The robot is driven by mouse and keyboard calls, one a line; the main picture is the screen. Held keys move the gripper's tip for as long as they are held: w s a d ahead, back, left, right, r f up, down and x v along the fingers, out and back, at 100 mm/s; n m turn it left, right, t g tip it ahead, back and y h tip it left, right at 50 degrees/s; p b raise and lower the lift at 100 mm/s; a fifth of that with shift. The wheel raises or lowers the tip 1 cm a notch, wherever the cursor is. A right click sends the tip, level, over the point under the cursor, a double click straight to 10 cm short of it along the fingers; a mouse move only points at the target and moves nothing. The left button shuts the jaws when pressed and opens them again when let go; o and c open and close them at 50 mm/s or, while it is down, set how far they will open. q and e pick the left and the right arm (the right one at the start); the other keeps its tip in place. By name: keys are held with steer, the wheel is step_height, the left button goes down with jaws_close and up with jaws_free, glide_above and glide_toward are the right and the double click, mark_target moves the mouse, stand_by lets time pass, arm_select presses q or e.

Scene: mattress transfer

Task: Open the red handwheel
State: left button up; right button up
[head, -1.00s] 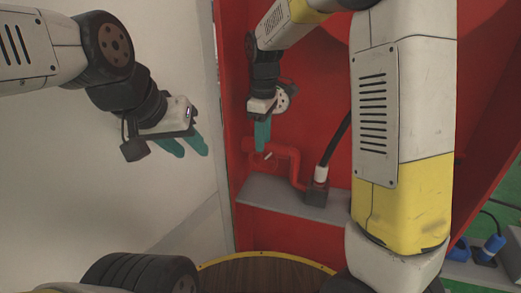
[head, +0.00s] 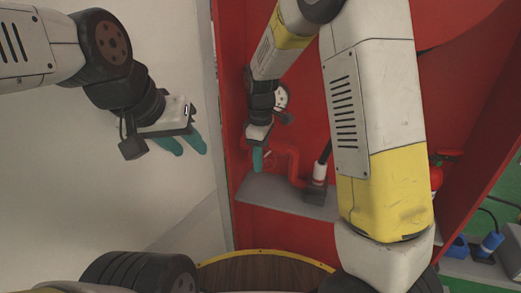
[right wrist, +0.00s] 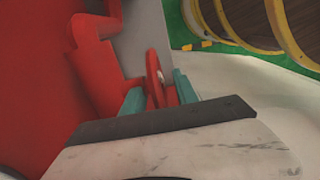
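In the head view my right gripper (head: 257,159) is at the red pipe (head: 292,160) and largely hides the handwheel. My left gripper (head: 185,145) is open and empty, in front of the pale wall at the left, far from the handwheel.
A grey shelf (head: 270,198) runs below the pipe, with a dark fitting (head: 315,192) on it. Red walls (head: 300,100) enclose the area. A red extinguisher (head: 437,172) and blue connectors (head: 490,245) are at the right. Wooden drums (right wrist: 240,20) stand on green floor.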

jaws_close()
steer(key=shift+d+y, duration=0.1)
steer(key=shift+y, duration=0.3)
steer(key=shift+r+t+y, duration=0.15)
steer(key=shift+t+y, duration=0.45)
steer(key=shift+y, duration=0.6)
steer(key=t+y, duration=0.1)
steer(key=y, duration=0.3)
steer(key=shift+w, duration=0.1)
steer(key=t+y, duration=0.1)
steer(key=y, duration=0.3)
steer(key=shift+r, duration=0.15)
steer(key=shift+r+t+y, duration=0.1)
steer(key=shift+t+y, duration=0.6)
steer(key=shift+y, duration=0.9)
